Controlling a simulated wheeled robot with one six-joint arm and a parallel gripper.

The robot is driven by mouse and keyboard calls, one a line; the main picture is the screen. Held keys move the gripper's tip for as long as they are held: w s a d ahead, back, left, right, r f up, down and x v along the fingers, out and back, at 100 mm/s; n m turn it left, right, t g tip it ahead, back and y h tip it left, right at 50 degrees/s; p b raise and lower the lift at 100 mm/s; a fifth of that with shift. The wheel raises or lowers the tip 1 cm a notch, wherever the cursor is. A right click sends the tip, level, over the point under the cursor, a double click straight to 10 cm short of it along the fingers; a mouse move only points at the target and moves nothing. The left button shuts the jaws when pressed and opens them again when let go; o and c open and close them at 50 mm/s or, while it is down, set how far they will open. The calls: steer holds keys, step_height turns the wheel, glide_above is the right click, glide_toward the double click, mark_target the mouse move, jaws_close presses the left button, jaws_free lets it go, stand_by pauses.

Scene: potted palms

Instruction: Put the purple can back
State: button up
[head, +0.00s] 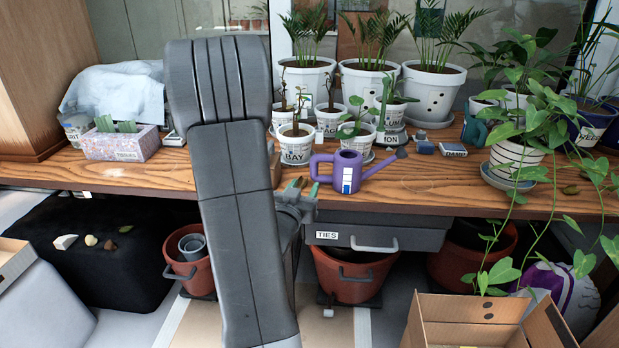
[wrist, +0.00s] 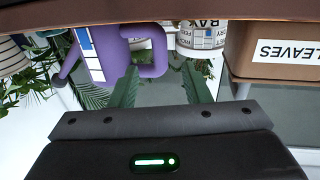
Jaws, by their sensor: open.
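The purple watering can (head: 345,172) stands upright near the front edge of the wooden table, with its spout to the right and its handle to the left. It has a white and blue label. My gripper (head: 297,186) is just left of the can's handle, at about table-edge height, with green fingers apart. In the wrist view, which is upside down, the can (wrist: 97,62) is beyond the left finger. Its handle loop lies partly behind that finger of my gripper (wrist: 160,82). I cannot tell whether the handle is between the fingers. Nothing is held.
Potted plants, including the BAY pot (head: 296,148), crowd the table behind the can. A LEAVES box (wrist: 283,52) stands close beside my gripper. A trailing plant (head: 515,155) is at right. A TIES drawer (head: 375,237) is below.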

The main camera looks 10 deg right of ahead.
steer(key=shift+v, duration=1.45)
stand_by(1.1)
